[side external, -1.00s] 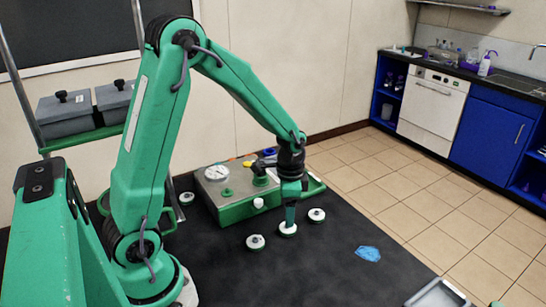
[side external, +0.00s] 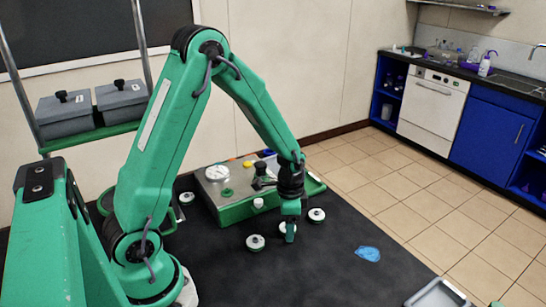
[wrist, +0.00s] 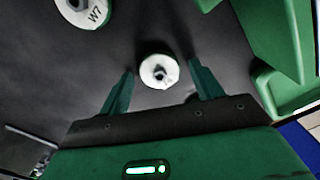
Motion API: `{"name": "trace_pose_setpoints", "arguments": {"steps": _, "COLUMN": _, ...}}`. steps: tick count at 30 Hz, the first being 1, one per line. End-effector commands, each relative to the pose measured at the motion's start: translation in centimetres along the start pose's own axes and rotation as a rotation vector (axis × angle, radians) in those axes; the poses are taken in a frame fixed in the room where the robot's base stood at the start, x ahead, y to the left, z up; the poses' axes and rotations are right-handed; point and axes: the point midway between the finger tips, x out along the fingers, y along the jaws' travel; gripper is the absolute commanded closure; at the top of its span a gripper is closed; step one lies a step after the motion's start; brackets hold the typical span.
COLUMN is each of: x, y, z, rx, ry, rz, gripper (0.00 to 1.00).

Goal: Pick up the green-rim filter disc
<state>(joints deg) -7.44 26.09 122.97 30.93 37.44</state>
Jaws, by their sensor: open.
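Three white discs with dark knobs stand in a slanting row on the dark bench: a left one (side external: 255,242), a middle one (side external: 283,227) and a right one (side external: 316,215). In the wrist view my gripper (wrist: 161,70) is open, with one disc (wrist: 159,71) showing between the fingertips. I see no contact. Another disc (wrist: 83,14), marked W7, lies at the upper left.
A green-and-grey unit (side external: 235,190) with a gauge stands behind the discs. A further disc (side external: 187,198) lies left of it. A blue patch (side external: 367,253) lies at the right. A grey tray (side external: 438,294) is at the lower right edge. The front bench is clear.

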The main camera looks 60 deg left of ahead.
Motion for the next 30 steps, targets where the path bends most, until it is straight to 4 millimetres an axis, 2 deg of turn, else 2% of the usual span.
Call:
{"name": "trace_pose_setpoints", "arguments": {"steps": 7, "x": -0.02, "y": 0.00, "z": 0.00, "rx": 0.000, "ry": 0.000, "rz": 0.000, "gripper": 0.37}}
{"name": "trace_pose_setpoints", "arguments": {"steps": 13, "x": -0.03, "y": 0.00, "z": 0.00, "rx": 0.000, "ry": 0.000, "rz": 0.000, "gripper": 0.76}}
{"name": "trace_pose_setpoints", "arguments": {"steps": 30, "x": -0.63, "y": -0.03, "z": -0.04, "rx": 0.000, "ry": 0.001, "rz": -0.001, "gripper": 0.77}}
